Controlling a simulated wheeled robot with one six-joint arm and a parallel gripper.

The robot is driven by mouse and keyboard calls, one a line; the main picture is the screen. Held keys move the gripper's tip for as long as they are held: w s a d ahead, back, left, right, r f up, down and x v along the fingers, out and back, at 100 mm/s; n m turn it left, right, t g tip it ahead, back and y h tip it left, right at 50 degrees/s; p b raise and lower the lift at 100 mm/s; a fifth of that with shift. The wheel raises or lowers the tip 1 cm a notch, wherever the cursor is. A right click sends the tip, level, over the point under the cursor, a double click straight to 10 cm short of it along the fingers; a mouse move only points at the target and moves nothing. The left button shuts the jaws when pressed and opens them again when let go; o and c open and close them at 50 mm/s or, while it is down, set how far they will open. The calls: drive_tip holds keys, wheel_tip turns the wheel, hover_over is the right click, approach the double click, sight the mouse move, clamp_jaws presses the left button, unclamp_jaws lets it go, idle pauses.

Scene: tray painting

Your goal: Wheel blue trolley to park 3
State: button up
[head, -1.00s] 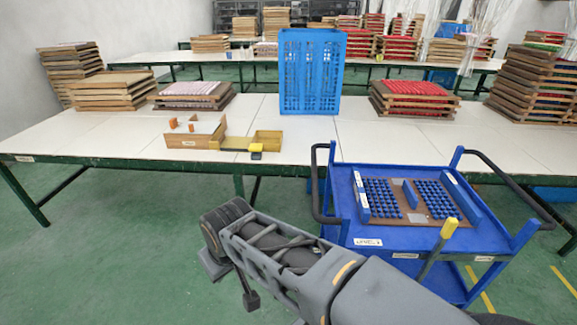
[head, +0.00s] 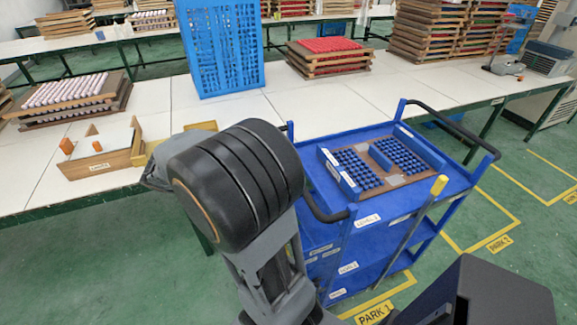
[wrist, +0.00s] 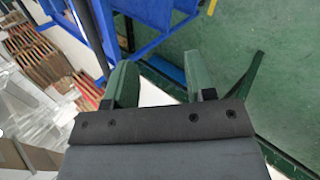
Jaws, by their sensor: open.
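The blue trolley (head: 345,235) stands beside the long table, right of my arm in the head view. It has black handles at both ends of its top; the right handle (head: 455,128) is clear, and my arm is close to the left one (head: 325,205). A brown tray (head: 408,180) with rows of blue pieces sits on its top. In the wrist view, the trolley's blue frame (wrist: 140,12) shows at the top. My gripper (wrist: 162,80) is open with nothing between its green fingers. My arm's thick black joint hides most of it in the head view.
Yellow floor marks labelled PARK 1 (head: 374,313) and PARK 2 (head: 500,243) lie near and right of the trolley. The white table (head: 300,110) carries a blue crate (head: 222,50) and tray stacks. Green floor is free at right.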

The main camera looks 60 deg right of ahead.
drive_tip(key=w+d+f+m+g+h, duration=0.25)
drive_tip(key=d+g+h, duration=0.3)
drive_tip(key=d, duration=0.75)
drive_tip(key=shift+m+h, duration=0.25)
drive_tip(key=shift+h, duration=0.2)
drive_tip(key=p+x, duration=0.3)
drive_tip(key=x, duration=1)
drive_tip(key=shift+w+d+f, duration=0.1)
drive_tip(key=shift+d+f, duration=0.1)
drive_tip(key=shift+d, duration=0.05)
clamp_jaws()
